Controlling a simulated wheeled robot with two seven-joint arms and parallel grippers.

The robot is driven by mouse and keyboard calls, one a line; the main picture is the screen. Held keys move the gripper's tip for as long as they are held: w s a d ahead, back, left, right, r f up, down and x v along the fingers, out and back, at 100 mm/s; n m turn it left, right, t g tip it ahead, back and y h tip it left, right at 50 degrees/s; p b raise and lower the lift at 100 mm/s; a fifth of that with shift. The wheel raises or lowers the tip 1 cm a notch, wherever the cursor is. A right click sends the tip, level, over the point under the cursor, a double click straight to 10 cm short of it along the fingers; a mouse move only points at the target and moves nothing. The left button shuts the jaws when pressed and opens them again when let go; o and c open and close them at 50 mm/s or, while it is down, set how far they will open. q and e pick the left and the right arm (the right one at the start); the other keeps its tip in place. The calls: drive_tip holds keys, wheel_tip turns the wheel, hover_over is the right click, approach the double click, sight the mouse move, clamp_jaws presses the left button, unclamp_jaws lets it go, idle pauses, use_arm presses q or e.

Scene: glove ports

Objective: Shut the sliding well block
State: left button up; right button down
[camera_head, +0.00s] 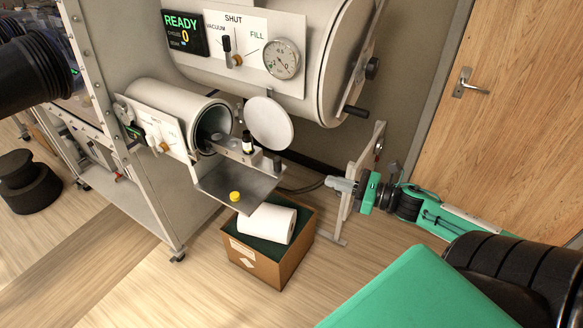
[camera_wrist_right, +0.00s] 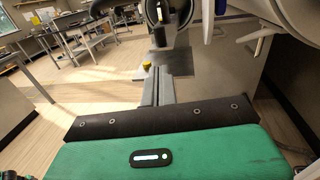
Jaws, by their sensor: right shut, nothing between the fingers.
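A grey block (camera_head: 240,150) with wells juts out of the open mouth of the small cylinder (camera_head: 205,125), above a flat metal shelf (camera_head: 215,185). A dark vial with a pale band (camera_head: 247,142) stands in it, and a small dark knob or peg (camera_head: 277,164) rises at its right end. A yellow cap (camera_head: 235,196) lies on the shelf; it also shows in the right wrist view (camera_wrist_right: 147,65). My right gripper (camera_head: 335,184) is shut and empty, to the right of the block and shelf, apart from both. My left gripper is not in view.
The round door (camera_head: 268,123) of the small cylinder hangs open beside its mouth. A larger cylinder with a gauge (camera_head: 281,59) is above. A cardboard box (camera_head: 262,262) with a white roll (camera_head: 267,223) stands below the shelf. An upright metal frame (camera_head: 357,175) is near my right wrist.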

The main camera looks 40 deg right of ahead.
drive_tip(key=p+x, duration=0.3)
drive_tip(key=x, duration=0.6)
drive_tip(key=shift+w+a+r, duration=0.1)
drive_tip(key=shift+w, duration=0.3)
drive_tip(key=shift+p+x, duration=0.7)
drive_tip(key=shift+x, duration=0.65)
drive_tip(key=b, duration=0.5)
approach(221, 140)
drive_tip(key=b+x, duration=0.1)
drive_tip(key=x, duration=0.2)
drive_tip(key=b+x, duration=0.2)
drive_tip(key=x, duration=0.2)
drive_tip(key=d+f+b+x, duration=0.1)
drive_tip(key=b+x, duration=0.1)
drive_tip(key=x, duration=0.2)
drive_tip(key=shift+w+f, duration=0.1)
drive_tip(key=shift+w, duration=0.35)
drive_tip(key=shift+d, duration=0.1)
